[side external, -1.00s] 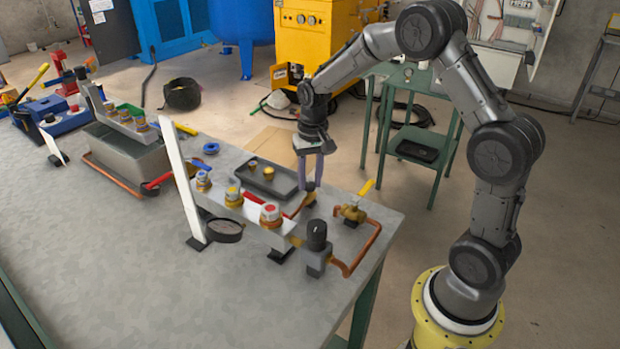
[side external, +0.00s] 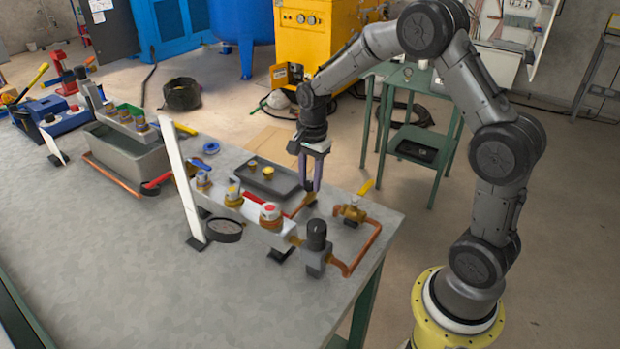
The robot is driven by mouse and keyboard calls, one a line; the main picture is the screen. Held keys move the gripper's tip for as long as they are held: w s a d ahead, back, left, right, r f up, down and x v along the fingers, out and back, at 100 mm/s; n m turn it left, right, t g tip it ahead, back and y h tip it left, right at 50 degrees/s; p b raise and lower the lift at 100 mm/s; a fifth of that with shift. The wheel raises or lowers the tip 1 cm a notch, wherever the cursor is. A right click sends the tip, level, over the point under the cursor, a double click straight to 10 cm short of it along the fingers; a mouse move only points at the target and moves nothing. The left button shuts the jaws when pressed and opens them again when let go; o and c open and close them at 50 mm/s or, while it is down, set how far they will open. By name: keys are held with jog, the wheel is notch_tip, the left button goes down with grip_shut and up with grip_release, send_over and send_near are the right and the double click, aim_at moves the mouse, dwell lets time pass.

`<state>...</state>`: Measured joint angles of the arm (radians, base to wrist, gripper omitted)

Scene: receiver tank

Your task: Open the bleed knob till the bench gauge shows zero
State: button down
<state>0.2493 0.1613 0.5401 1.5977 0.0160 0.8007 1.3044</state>
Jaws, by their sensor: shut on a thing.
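My gripper (side external: 312,187) points straight down at the far right edge of the bench, beside the dark tray. Its fingers are shut on a small part that I take to be the bleed knob; the fingers hide it almost fully. A short pipe or fitting shows just below the fingertips. The bench gauge (side external: 222,230) is a round dark-rimmed dial near the foot of the white upright. Its needle and reading are too small to make out.
A pale manifold with several capped brass valves (side external: 270,213) and a black-knobbed regulator (side external: 316,236) stand in front of my gripper. A yellow-handled brass valve (side external: 350,212) is close on the right. The dark tray (side external: 285,187) is close on the left. The front bench surface (side external: 130,270) is clear.

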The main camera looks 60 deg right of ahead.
jog(key=shift+r+m, duration=0.1)
jog(key=shift+m, duration=1)
jog(key=c, duration=0.5)
grip_release()
jog(key=shift+c, duration=0.2)
notch_tip(320, 180, up, 14)
jog(key=shift+s, duration=0.3)
